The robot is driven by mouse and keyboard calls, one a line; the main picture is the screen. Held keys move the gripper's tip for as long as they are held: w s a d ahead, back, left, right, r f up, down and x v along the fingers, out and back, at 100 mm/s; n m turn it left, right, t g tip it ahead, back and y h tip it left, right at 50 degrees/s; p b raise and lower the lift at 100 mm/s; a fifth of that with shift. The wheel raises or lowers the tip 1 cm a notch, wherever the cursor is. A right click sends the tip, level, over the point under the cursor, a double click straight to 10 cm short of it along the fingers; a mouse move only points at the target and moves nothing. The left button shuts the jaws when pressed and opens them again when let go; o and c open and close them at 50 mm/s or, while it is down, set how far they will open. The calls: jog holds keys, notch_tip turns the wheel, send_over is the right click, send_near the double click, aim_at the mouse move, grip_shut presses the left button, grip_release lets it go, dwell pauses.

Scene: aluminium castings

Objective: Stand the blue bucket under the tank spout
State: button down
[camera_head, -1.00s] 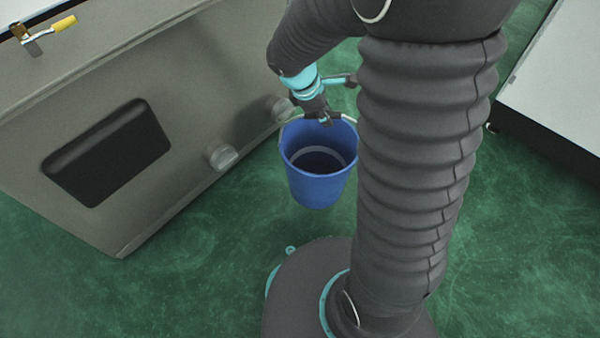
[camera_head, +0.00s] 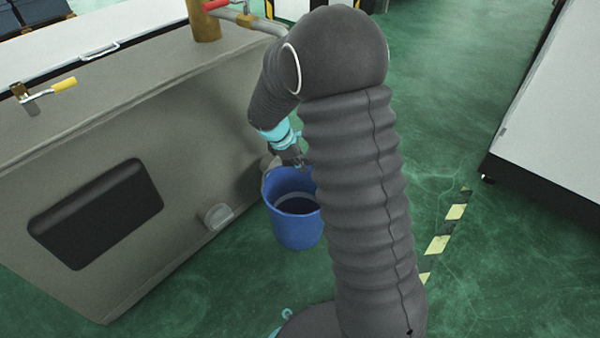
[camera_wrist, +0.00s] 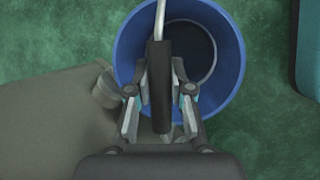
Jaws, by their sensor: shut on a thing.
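The blue bucket (camera_head: 293,229) is upright beside the grey housing in the head view. It hangs by its handle from my gripper (camera_head: 298,163). In the wrist view, my gripper (camera_wrist: 160,88) is shut on the dark grip of the handle (camera_wrist: 161,60), over the open bucket (camera_wrist: 236,62). The bucket's inside looks empty. I cannot tell how far its base is from the floor. A pipe with a bent end (camera_head: 265,25) and a red handle (camera_head: 214,5) juts out at the housing's top edge; it looks like the spout. The bucket is below and nearer than it.
A white cabinet (camera_head: 555,110) stands at right. Green floor (camera_head: 450,280) with a striped line (camera_head: 446,232) lies between.

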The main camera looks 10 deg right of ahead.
jog(key=shift+w+f, duration=0.2)
jog(key=shift+f+b, duration=0.5)
jog(key=shift+f, duration=1.5)
jog(key=c, duration=1)
grip_release()
jog(key=shift+c, duration=0.2)
